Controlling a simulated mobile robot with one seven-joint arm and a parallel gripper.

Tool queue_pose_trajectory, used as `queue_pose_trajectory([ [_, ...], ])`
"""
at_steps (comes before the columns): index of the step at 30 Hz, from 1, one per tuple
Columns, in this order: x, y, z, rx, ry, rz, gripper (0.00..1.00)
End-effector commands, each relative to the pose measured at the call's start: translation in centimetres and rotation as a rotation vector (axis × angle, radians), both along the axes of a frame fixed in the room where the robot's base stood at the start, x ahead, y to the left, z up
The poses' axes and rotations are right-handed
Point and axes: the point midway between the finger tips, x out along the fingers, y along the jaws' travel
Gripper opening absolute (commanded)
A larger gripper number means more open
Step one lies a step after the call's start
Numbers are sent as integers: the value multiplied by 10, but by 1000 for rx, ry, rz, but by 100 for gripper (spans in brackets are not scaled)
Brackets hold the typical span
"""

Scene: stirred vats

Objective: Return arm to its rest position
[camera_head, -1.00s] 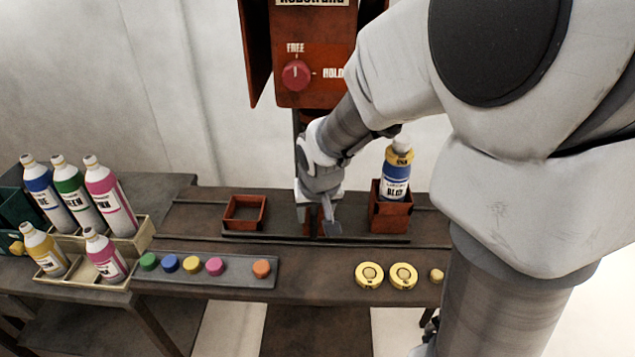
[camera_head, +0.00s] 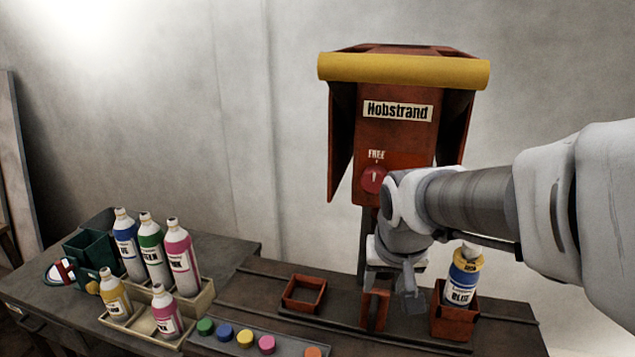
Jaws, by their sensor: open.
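My arm reaches in from the right edge of the head view. My gripper (camera_head: 390,292) points down in front of the red machine (camera_head: 395,140) labelled Hobstrand, over the bench. Its fingers are open; whether they touch the small red upright piece just below is hard to tell. A blue-labelled bottle (camera_head: 463,280) with a yellow collar stands in a red square holder (camera_head: 453,320) to the right of my gripper. An empty red square frame (camera_head: 304,293) lies to the left of it. My forearm covers part of the machine's lower right side and its red knob (camera_head: 374,179).
Several bottles stand in a cream tray (camera_head: 195,307) at the left, beside a dark green bin (camera_head: 85,250). A grey strip (camera_head: 283,340) with coloured caps lies at the front. Free wall space is at the upper left.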

Motion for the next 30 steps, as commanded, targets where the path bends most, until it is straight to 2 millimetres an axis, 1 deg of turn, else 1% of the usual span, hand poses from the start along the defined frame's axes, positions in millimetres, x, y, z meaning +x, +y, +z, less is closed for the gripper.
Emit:
queue_pose_trajectory([
  [5,-3,0,5,-1,-4,2,52],
  [8,-16,-2,18,-7,-14,10,52],
  [11,-39,-4,39,-14,-33,26,52],
  [12,-49,-5,47,-16,-42,34,52],
  [15,-77,-7,64,-19,-59,55,52],
  [18,-100,-8,76,-17,-76,76,52],
  [21,-119,-8,82,-14,-87,95,52],
  [24,-131,-9,85,-12,-95,109,52],
  [27,-136,-8,85,-10,-98,116,52],
  [30,-138,-8,85,-10,-97,118,52],
])
